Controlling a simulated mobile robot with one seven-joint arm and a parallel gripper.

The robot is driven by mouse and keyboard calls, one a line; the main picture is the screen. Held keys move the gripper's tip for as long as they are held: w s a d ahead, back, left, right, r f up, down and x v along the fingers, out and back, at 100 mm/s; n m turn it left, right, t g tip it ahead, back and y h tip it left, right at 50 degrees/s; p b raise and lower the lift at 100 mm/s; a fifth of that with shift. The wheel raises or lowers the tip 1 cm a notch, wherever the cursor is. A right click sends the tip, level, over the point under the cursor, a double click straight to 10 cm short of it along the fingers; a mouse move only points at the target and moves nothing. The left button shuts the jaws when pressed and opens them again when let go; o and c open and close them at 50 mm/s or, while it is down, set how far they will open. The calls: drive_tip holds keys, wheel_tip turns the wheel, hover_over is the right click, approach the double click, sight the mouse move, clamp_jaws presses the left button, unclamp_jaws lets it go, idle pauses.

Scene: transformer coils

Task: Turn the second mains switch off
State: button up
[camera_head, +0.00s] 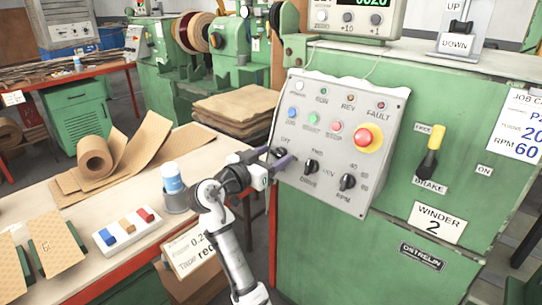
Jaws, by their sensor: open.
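The grey control panel (340,120) is on the front of the green machine with the WINDER 2 plate (436,223). At its lower left is a dark rotary switch (279,152) below an OFF label (289,141). I take this as the mains switch. My gripper (270,160) is at this switch, its jaws open around or just in front of it. The fingers partly hide the switch, so its setting and any contact cannot be told.
Beside the switch are a DRIVE knob (311,168) and an RPM knob (347,182). Above are coloured buttons and a red emergency stop (365,138). A yellow-handled brake lever (432,150) is at right.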

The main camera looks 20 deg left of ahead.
drive_tip(key=shift+c, duration=0.4)
drive_tip(key=c, duration=0.9)
